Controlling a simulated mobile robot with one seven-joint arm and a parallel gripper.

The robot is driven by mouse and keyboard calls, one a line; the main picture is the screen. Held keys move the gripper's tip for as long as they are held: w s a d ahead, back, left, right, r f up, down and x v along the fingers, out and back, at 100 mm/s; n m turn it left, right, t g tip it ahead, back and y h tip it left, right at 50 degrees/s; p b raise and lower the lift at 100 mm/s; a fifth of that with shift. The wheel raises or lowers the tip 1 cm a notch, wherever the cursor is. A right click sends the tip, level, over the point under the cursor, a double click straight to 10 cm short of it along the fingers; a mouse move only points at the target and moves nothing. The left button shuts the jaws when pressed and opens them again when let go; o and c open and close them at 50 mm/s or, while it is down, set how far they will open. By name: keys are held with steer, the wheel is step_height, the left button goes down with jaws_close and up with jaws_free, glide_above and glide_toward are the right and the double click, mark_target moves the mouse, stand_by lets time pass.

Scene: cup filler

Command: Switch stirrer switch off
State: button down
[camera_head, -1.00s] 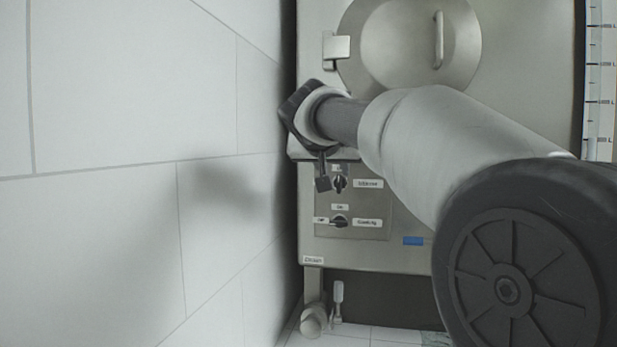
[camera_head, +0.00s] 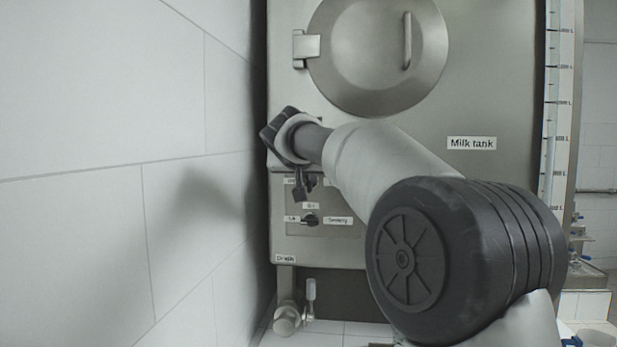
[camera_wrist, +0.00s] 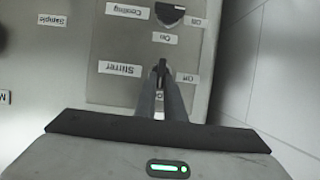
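The stirrer switch (camera_head: 311,182) is a small black knob on the grey panel at the tank's lower left, partly hidden behind my gripper. I cannot tell whether the fingers touch the knob. In the head view my gripper (camera_head: 300,190) is at the knob's left.
The milk tank (camera_head: 490,100) has a round hatch (camera_head: 375,60) above. A tiled wall (camera_head: 110,100) stands close on the left. A drain valve (camera_head: 288,318) is below.

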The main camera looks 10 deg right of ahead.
steer(key=shift+a+n, duration=0.1)
steer(key=shift+n, duration=0.2)
steer(key=shift+w+a+n+g+h+p, duration=0.1)
steer(key=shift+a+n+g+h+p, duration=0.1)
steer(key=shift+n+h, duration=0.35)
steer(key=shift+w+a+n+g+h+p, duration=0.1)
steer(key=shift+a+n+h+p, duration=0.05)
steer(key=shift+n+h, duration=0.4)
steer(key=shift+w+a+f+n+t+h+b, duration=0.25)
steer(key=shift+n+h+b, duration=0.55)
steer(key=shift+n, duration=0.95)
steer(key=shift+s+a+f+n+t+h+b, duration=0.1)
steer(key=shift+s+f+n+t+h+b, duration=0.2)
steer(key=shift+n+h+b, duration=0.95)
steer(key=shift+w+a+f+n+t+h+b, duration=0.2)
steer(key=shift+f+n+h, duration=0.3)
steer(key=shift+n, duration=1.7)
steer(key=shift+r+n, duration=0.15)
steer(key=shift+n, duration=0.15)
steer(key=c, duration=1.8)
jaws_free()
steer(key=shift+c, duration=0.2)
